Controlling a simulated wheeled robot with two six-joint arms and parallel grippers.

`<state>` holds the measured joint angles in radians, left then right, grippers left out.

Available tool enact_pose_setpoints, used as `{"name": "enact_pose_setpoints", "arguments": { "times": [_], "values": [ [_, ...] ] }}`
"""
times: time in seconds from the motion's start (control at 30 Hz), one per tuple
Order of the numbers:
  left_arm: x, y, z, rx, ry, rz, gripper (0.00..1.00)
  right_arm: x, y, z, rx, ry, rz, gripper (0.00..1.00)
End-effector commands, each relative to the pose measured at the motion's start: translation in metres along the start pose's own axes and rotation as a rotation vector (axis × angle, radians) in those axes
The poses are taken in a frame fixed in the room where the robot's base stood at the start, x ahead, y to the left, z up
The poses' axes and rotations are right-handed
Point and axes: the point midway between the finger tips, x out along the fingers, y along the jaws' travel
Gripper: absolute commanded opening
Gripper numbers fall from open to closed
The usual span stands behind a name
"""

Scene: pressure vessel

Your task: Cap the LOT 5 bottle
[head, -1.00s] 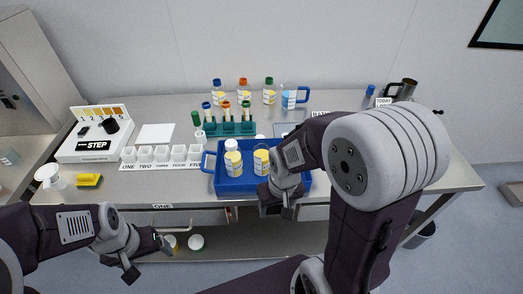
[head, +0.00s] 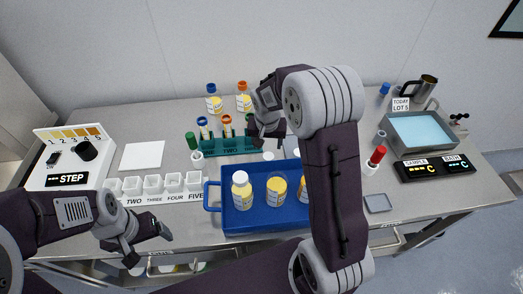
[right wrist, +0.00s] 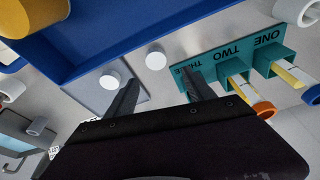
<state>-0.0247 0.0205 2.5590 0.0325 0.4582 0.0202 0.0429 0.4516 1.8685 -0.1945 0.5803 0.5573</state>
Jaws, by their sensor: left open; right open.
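The blue tray (head: 213,197) holds a white-capped bottle (head: 241,190), an open-topped bottle with yellow contents (head: 277,189) and another bottle (head: 303,192) partly hidden by my right arm. Their lot labels are too small to read. A white cap (head: 268,156) lies on the table behind the tray. The right wrist view shows two white caps (right wrist: 110,79) (right wrist: 155,57) beyond my open fingers. My right gripper (right wrist: 160,80) is empty, behind the tray near the tube rack (right wrist: 228,58). My left gripper (head: 152,238) is open and empty at the front edge.
A water bath (head: 389,122) and readout (head: 433,168) stand at right. Several white cups (head: 153,186) line the left. More bottles (head: 214,99) stand at the back. A red-capped tube (head: 376,158) stands right of my arm.

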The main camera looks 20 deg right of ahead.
Motion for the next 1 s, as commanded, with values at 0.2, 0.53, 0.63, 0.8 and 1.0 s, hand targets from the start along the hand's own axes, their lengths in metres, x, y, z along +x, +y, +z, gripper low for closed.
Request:
{"name": "enact_pose_setpoints", "arguments": {
  "times": [0.2, 0.53, 0.63, 0.8, 1.0],
  "values": [
    [-0.001, 0.000, 0.001, 0.000, 0.000, 0.000, 0.83, -0.001, 0.000, 0.000, 0.000, 0.000, 0.000, 0.62],
    [-0.005, 0.000, 0.000, 0.000, 0.000, 0.000, 0.83, 0.030, 0.000, 0.000, -0.001, -0.003, 0.002, 0.62],
    [-0.005, 0.000, 0.000, 0.000, 0.000, 0.000, 0.83, 0.037, 0.000, 0.000, 0.000, -0.002, 0.001, 0.62],
    [-0.005, 0.000, 0.000, 0.000, 0.000, 0.000, 0.83, 0.038, 0.000, 0.000, 0.000, 0.000, 0.000, 0.62],
    [-0.008, 0.000, 0.000, 0.000, 0.000, 0.000, 0.83, 0.046, 0.000, 0.001, 0.000, -0.003, 0.002, 0.62]
  ]
}}
